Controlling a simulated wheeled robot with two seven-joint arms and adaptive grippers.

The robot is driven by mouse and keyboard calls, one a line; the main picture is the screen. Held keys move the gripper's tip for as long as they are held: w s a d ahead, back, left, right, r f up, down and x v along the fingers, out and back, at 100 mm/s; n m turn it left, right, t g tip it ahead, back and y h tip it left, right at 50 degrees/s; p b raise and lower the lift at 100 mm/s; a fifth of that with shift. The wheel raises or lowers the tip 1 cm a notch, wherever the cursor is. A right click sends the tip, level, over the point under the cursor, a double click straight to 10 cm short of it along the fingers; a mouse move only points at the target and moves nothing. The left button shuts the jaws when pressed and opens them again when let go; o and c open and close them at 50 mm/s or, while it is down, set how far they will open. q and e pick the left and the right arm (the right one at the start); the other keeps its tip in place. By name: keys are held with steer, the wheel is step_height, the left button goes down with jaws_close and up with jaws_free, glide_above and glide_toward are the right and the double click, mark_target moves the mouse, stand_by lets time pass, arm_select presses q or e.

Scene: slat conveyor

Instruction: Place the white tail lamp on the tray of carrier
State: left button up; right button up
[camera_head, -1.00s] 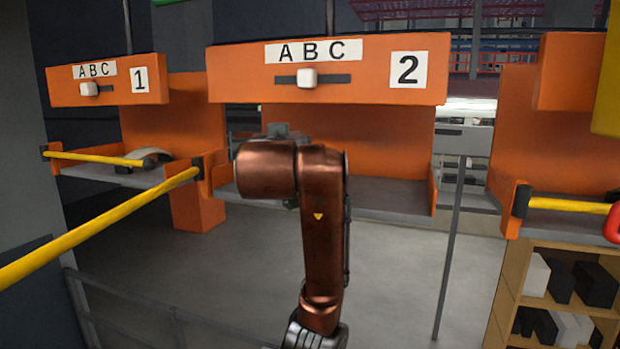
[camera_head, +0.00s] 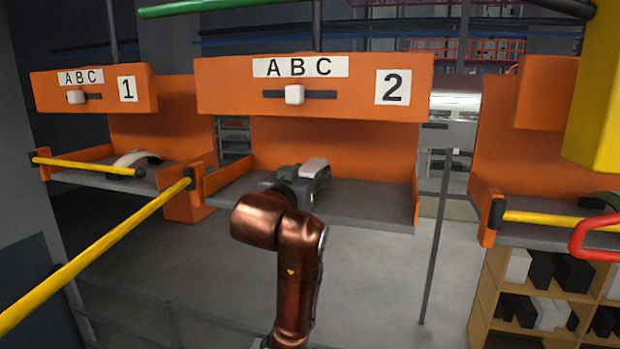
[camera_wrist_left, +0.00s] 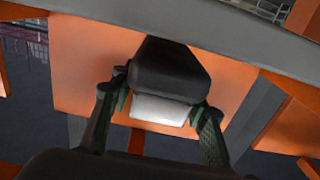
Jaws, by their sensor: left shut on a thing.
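My left gripper (camera_head: 302,184) reaches in at carrier 2 (camera_head: 315,88) and is shut on the white tail lamp (camera_head: 313,167), a small block with a pale top. In the head view the lamp overlaps the grey tray (camera_head: 375,203) of carrier 2; whether it touches the tray I cannot tell. In the left wrist view the white lamp (camera_wrist_left: 160,109) shows between the two fingers of the left gripper (camera_wrist_left: 158,122), with a dark part (camera_wrist_left: 170,70) against it. The lamp's underside is hidden. My right gripper is not in view.
Carrier 1 (camera_head: 95,88) stands at the left with a curved white part (camera_head: 137,159) on its tray. Yellow bars (camera_head: 100,250) run along the left. Another orange carrier (camera_head: 510,150) and a shelf with black and white blocks (camera_head: 545,290) are at the right.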

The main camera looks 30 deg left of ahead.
arm_select(q)
steer(key=shift+f, duration=0.6)
steer(key=shift+w+a+f, duration=0.1)
steer(key=shift+a+f, duration=0.05)
steer(key=shift+f, duration=0.15)
steer(key=o, duration=1.3)
steer(key=shift+f, duration=0.1)
steer(key=shift+o, duration=0.2)
